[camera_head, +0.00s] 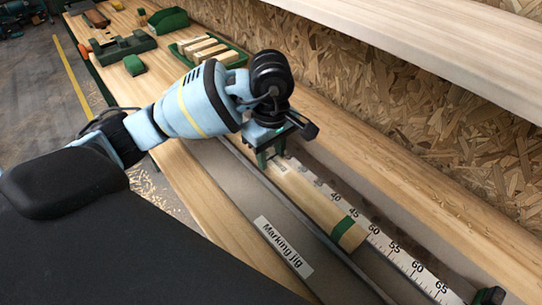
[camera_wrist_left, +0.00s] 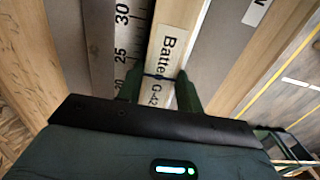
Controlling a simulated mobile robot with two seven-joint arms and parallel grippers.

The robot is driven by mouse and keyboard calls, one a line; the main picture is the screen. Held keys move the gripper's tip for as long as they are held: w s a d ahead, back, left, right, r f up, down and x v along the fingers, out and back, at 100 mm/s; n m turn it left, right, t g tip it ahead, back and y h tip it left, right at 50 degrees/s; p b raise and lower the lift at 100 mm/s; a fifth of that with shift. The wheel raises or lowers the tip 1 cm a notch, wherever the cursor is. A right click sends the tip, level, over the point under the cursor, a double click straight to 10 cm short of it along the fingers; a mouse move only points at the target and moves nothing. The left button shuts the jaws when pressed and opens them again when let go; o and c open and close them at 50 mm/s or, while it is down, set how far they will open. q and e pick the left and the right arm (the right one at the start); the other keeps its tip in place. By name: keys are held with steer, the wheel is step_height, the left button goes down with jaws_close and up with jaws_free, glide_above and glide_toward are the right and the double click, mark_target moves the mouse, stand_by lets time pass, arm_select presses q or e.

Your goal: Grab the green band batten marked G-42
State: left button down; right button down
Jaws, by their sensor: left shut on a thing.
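The batten (camera_head: 308,198) is a pale wooden strip lying along the marking jig (camera_head: 245,200), beside a white ruler. A green band (camera_head: 343,227) wraps it near its lower right end in the head view. In the left wrist view the batten (camera_wrist_left: 161,60) carries a label reading "Batten G-42", with a thin dark line across it. My left gripper (camera_head: 270,155) is at the batten's far part, its fingers pointing down. In the left wrist view the left gripper (camera_wrist_left: 158,85) has one finger on each side of the batten, shut on it. My right gripper is not seen.
The ruler (camera_head: 385,246) runs along the jig's right side, with an OSB wall (camera_head: 400,105) and a shelf (camera_head: 440,40) beyond. A green tray (camera_head: 235,58) of wooden blocks and other green items stand at the bench's far end. A dark green and black part (camera_head: 488,297) shows at bottom right.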

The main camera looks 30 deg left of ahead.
arm_select(q)
steer(key=shift+r, duration=0.55)
steer(key=shift+s+d+r, duration=0.1)
steer(key=shift+d+r, duration=0.35)
steer(key=shift+r, duration=0.4)
steer(key=s+d, duration=0.1)
steer(key=d, duration=0.4)
steer(key=s+d+b, duration=0.1)
steer(key=s+d, duration=0.1)
steer(key=d, duration=0.3)
steer(key=s+d, duration=0.2)
steer(key=d, duration=0.3)
steer(key=shift+s+b, duration=0.15)
steer(key=shift+b, duration=0.15)
steer(key=shift+s+d, duration=0.2)
steer(key=shift+d, duration=0.35)
steer(key=shift+r, duration=0.1)
